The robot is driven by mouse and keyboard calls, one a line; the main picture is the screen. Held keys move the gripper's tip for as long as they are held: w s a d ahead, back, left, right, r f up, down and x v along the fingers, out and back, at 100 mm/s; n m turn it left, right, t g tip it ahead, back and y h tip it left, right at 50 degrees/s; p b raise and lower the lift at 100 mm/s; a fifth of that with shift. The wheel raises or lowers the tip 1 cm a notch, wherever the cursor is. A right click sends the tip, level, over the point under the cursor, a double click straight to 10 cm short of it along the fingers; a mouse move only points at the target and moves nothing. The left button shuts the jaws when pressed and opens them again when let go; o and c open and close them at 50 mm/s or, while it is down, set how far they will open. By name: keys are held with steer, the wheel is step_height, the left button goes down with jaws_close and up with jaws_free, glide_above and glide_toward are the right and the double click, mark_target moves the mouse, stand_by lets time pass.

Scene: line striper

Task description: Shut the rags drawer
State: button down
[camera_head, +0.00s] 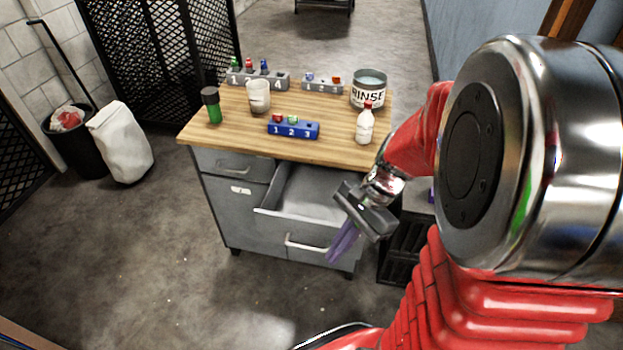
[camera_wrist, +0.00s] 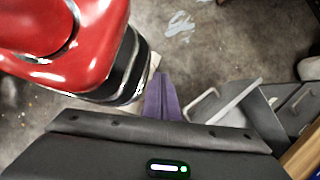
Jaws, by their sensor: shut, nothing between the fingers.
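A grey drawer (camera_head: 275,212) under the wooden worktop is pulled open, and the visible part of its inside looks empty. Its bar handle (camera_head: 305,244) is on the front face. I cannot read any rags label on it. My gripper (camera_head: 334,256) is shut and empty, with its purple fingers together, pointing down. In the head view it overlaps the drawer's right front corner; contact cannot be told. In the wrist view, the purple fingers (camera_wrist: 163,82) are left of the open drawer (camera_wrist: 236,104) and its handle (camera_wrist: 201,102), with floor showing between.
The worktop (camera_head: 225,130) holds a blue numbered block (camera_head: 293,130), a white bottle (camera_head: 365,124), a RINSE tin (camera_head: 368,92), a cup (camera_head: 258,97) and a green bottle (camera_head: 212,107). A closed drawer (camera_head: 232,164) is on the left. Floor in front is clear.

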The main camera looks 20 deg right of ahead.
mark_target(330, 245)
steer(key=d+f+m+t+y, duration=0.2)
steer(key=d+f+m+t, duration=0.2)
steer(key=m, duration=0.6)
steer(key=s+d+f+m+t+y, duration=0.1)
steer(key=d+f+m+t, duration=0.3)
steer(key=f+m, duration=0.4)
steer(key=s+d+f+m+t+y, duration=0.1)
steer(key=d+f+m+t, duration=0.3)
steer(key=m, duration=0.8)
step_height(330, 245, down, 3)
steer(key=t+y, duration=0.1)
steer(key=t, duration=0.1)
steer(key=shift+t+y, duration=0.3)
steer(key=shift+y, duration=0.1)
steer(key=w+a, duration=0.1)
steer(key=w, duration=0.2)
steer(key=w+a, duration=0.1)
steer(key=w, duration=0.3)
steer(key=w+a, duration=0.2)
steer(key=w, duration=0.1)
steer(key=shift+w, duration=0.4)
